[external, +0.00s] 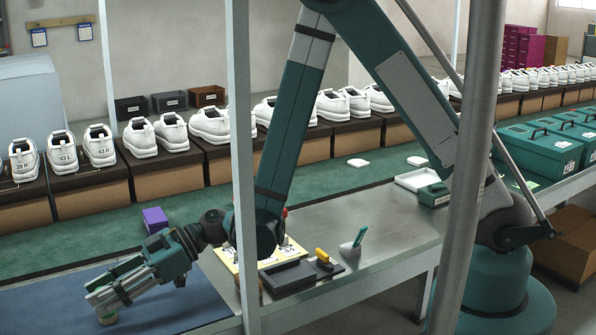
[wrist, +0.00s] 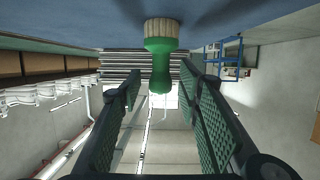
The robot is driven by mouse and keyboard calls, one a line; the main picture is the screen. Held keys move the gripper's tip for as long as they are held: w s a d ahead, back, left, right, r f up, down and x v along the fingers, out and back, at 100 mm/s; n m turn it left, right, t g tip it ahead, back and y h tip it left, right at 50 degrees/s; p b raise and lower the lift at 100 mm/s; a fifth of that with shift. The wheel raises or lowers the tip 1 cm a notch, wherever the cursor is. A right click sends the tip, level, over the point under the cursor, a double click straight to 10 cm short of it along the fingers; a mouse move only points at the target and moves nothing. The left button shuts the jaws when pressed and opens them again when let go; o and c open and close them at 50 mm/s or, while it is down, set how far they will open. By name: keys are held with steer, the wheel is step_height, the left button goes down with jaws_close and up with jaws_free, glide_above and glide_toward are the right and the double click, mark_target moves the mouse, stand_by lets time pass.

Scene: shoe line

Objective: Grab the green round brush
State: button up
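The green round brush (wrist: 161,62) has a green handle and a pale bristle end. It stands on the blue mat, which appears at the top of the wrist view. In the external view only a small low part of the brush (external: 108,318) shows under my gripper (external: 106,300); the rest is hidden. In the wrist view my gripper (wrist: 158,75) is open, with green-padded fingers on either side. The handle end lies between the fingertips, with a visible gap on each side.
The blue mat (external: 185,300) is otherwise bare around my gripper. A purple block (external: 155,220) lies behind my wrist. A dark tray (external: 287,278), a yellow-handled tool (external: 323,257) and a teal tool in a holder (external: 358,240) stand to the right. White shoes on boxes line the back.

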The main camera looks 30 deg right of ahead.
steer(key=shift+c, duration=0.2)
steer(key=c, duration=0.9)
steer(key=shift+r, duration=0.1)
steer(key=shift+c, duration=0.2)
steer(key=shift+r+p, duration=1.4)
steer(key=shift+r, duration=3.55)
